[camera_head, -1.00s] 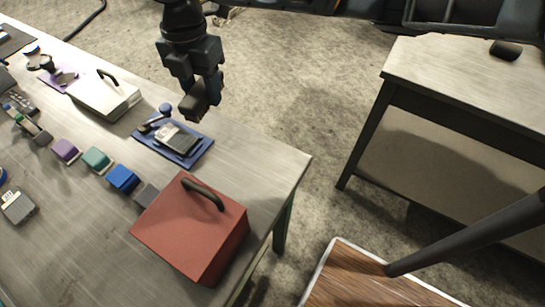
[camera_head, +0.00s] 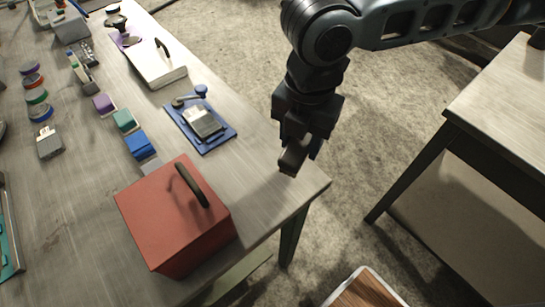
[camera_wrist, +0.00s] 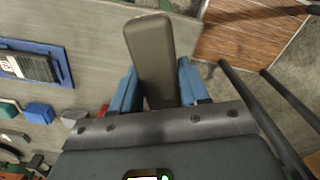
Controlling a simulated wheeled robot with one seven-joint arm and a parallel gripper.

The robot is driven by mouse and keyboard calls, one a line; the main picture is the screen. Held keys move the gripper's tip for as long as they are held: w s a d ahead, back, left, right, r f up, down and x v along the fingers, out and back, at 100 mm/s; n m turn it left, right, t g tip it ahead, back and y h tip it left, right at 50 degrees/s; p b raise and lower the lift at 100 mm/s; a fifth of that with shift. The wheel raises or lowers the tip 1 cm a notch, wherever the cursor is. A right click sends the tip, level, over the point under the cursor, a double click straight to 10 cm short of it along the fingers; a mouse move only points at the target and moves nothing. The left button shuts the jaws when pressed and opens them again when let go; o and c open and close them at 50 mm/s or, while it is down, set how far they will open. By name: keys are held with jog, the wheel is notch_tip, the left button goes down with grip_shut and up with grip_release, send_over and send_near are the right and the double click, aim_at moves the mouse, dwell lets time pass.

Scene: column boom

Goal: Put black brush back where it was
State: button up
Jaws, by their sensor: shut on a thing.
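My gripper (camera_head: 303,140) is shut on a dark grey-brown block-like thing, which I take to be the black brush (camera_head: 292,157). In the head view it is held near the table's right edge, beside the blue mat (camera_head: 226,134) and beyond the red box. In the wrist view the brush (camera_wrist: 151,45) sticks out from between the two blue fingers of the gripper (camera_wrist: 157,88). Its bristles cannot be made out. The gap between brush and tabletop is hard to judge.
A red box (camera_head: 165,222) with a dark handle stands near the table's corner. The blue mat carries a grey block and a blue-knobbed tool. Coloured blocks (camera_head: 125,120) and a white handled case (camera_head: 155,67) lie beyond. A second table (camera_head: 510,95) stands at right.

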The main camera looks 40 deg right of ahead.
aim_at(271, 170)
jog(key=w+a+f, duration=0.1)
jog(key=w+a, duration=0.1)
jog(key=w+a+f, duration=0.1)
jog(key=f, duration=0.1)
jog(key=shift+w+a+f+p, duration=0.15)
jog(key=shift+w+a+p, duration=0.15)
jog(key=shift+w+a, duration=0.1)
jog(key=shift+f, duration=1.95)
jog(key=shift+f, duration=0.1)
jog(key=o, duration=1)
notch_tip(271, 170, up, 12)
jog(key=shift+r, duration=0.1)
